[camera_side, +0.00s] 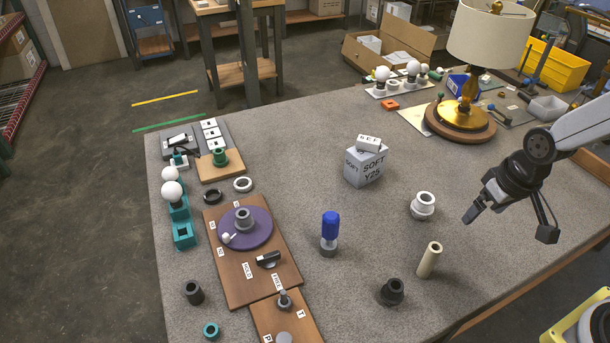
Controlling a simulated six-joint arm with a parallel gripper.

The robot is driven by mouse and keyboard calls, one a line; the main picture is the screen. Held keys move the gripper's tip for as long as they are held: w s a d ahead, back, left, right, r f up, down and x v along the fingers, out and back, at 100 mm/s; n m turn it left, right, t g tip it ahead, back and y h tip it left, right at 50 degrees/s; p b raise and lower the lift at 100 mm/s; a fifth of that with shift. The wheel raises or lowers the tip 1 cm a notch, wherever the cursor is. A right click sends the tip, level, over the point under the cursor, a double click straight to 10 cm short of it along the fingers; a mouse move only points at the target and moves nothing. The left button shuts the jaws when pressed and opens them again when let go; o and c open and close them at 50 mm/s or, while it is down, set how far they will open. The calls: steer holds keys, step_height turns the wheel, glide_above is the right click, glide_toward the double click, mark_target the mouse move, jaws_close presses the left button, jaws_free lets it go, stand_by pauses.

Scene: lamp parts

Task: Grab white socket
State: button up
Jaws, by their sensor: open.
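A white socket (423,205), a short stepped cylinder with a wide collar at its lower part, stands upright on the grey table, right of the middle. My gripper (510,224) is to the right of it in the picture, apart from it and apparently above the table. Its dark jaws are spread wide with nothing between them. The whole socket is visible and nothing covers it.
A cream tube (430,259) and a black socket (392,291) stand in front of the white socket. A blue-handled tool (330,230) and a grey box (364,166) are to its left. A lamp (462,117) stands behind. Bare table (455,170) lies between.

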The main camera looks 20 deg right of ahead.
mark_target(420, 203)
steer(key=w+f+m+t+y, duration=0.1)
steer(key=w+f+m+y, duration=0.1)
steer(key=m, duration=0.5)
steer(key=w+d+f+m+t+y, duration=0.1)
steer(key=w+f+m+y, duration=0.2)
steer(key=m, duration=0.4)
steer(key=w+f+m+y, duration=0.2)
steer(key=f+m+y, duration=0.3)
steer(key=m, duration=0.1)
steer(key=shift+w+d+m+t, duration=0.3)
steer(key=shift+m+t, duration=0.1)
steer(key=w+d+m+t, duration=0.1)
steer(key=w+d+f+m+t, duration=0.1)
steer(key=d+m, duration=0.1)
steer(key=w+d+f+m+t, duration=0.1)
steer(key=m+t, duration=0.1)
steer(key=shift+w+d+f+h, duration=0.15)
steer(key=shift+d+h, duration=0.1)
steer(key=shift+h, duration=0.15)
steer(key=shift+w+d+f+m+t, duration=0.2)
steer(key=shift+w+d+m+t, duration=0.05)
steer(key=shift+d+m+t, duration=0.3)
steer(key=shift+x, duration=3.95)
steer(key=shift+f, duration=0.15)
steer(key=shift+s+f, duration=0.1)
jaws_close()
